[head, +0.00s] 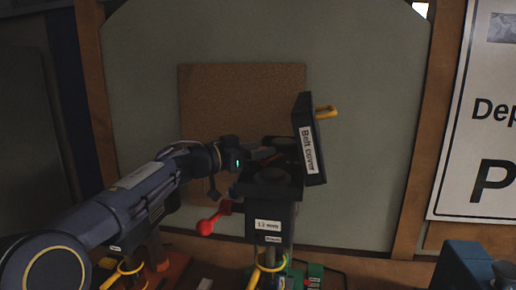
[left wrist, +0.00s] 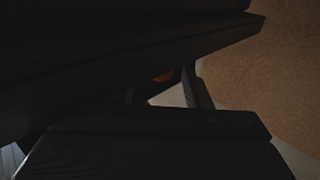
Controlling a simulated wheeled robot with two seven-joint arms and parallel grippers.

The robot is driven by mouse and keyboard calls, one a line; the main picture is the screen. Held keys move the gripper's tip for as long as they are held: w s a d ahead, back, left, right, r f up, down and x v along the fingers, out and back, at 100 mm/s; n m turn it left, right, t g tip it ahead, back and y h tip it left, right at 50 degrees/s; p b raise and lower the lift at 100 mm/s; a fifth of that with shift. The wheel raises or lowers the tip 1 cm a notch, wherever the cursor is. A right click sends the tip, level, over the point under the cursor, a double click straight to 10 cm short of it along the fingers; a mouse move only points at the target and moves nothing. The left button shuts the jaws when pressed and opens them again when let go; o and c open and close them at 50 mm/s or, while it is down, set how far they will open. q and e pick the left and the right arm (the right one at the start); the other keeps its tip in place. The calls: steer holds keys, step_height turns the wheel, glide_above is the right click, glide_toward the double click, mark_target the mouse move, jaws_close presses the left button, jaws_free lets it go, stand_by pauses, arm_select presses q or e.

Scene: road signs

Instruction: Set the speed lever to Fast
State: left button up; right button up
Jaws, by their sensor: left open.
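The drill press head (head: 268,212) stands in the middle of the head view, with a "12 mm" label on its front. Its belt cover (head: 309,140) is swung up, with a yellow handle on its far side. My left gripper (head: 268,153) reaches in from the left over the open housing, its open jaws close to the cover. A small orange-red part shows by the fingers; contact is unclear. A red-knobbed lever (head: 207,226) sticks out at the left. The left wrist view is mostly dark, with a reddish spot (left wrist: 163,77) between dark shapes. No Fast label is readable.
A corkboard (head: 243,100) is on the grey back panel. A white sign (head: 490,130) stands at the right. Another machine (head: 125,240) stands low at the left, partly behind my arm. A blue form (head: 468,265) shows at the bottom right.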

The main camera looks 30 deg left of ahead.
arm_select(q)
jaws_close()
stand_by(0.3)
steer(key=shift+s+d+r+n+y+p, duration=0.1)
steer(key=shift+d+r+n+y+p, duration=0.2)
steer(key=shift+d+y+p, duration=0.15)
steer(key=shift+d+f+t+y, duration=0.15)
steer(key=shift+t+y, duration=0.1)
steer(key=shift+t, duration=0.15)
steer(key=shift+f+n+y, duration=0.1)
steer(key=shift+n+y, duration=0.2)
steer(key=shift+n, duration=0.1)
